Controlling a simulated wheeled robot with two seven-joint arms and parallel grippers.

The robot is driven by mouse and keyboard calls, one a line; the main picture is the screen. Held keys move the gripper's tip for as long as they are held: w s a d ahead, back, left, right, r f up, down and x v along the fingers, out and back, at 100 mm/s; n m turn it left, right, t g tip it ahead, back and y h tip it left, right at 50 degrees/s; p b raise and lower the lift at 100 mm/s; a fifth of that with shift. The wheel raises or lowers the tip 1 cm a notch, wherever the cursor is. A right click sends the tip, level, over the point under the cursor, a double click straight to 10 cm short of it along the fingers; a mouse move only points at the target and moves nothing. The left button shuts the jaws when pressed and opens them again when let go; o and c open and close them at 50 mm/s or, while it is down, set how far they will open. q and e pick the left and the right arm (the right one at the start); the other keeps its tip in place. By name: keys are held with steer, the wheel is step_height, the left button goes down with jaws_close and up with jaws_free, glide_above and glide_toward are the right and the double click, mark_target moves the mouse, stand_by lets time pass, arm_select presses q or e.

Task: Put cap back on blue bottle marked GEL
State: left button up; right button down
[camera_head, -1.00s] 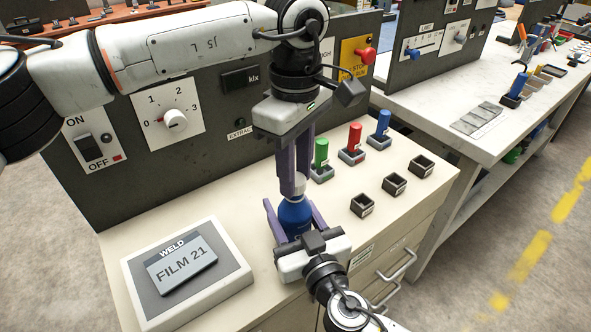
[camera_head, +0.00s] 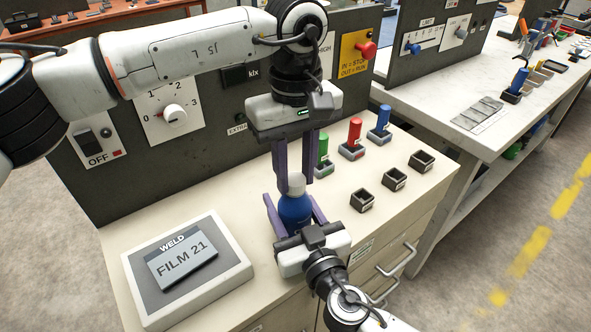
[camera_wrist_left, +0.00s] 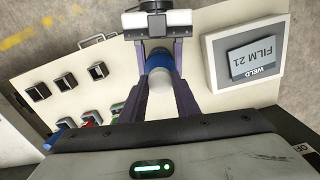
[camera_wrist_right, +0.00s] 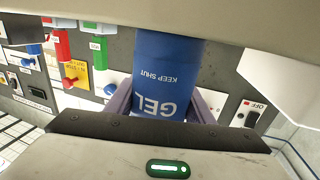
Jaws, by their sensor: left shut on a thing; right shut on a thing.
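The blue bottle (camera_head: 293,213) stands upright at the front of the beige counter. In the right wrist view its side reads GEL and KEEP SHUT upside down (camera_wrist_right: 168,78). My right gripper (camera_head: 292,207) is shut around the bottle's body from the front. The white cap (camera_head: 296,184) is at the top of the bottle, and in the left wrist view it shows as a pale shape (camera_wrist_left: 159,82). My left gripper (camera_head: 294,178) points down from above and is shut on the cap. Fingers partly hide the join, so I cannot tell how firmly the cap sits.
A WELD display box (camera_head: 186,268) reading FILM 21 stands to the left. Green, red (camera_head: 354,138) and blue pegs in holders and several empty black sockets (camera_head: 393,180) are to the right. A dark control panel (camera_head: 215,145) rises behind.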

arm_select(q)
steer(key=m, duration=0.6)
steer(key=shift+m, duration=0.4)
steer(key=m, duration=0.7)
steer(key=shift+a, duration=0.1)
steer(key=o, duration=1)
steer(key=shift+r, duration=2.25)
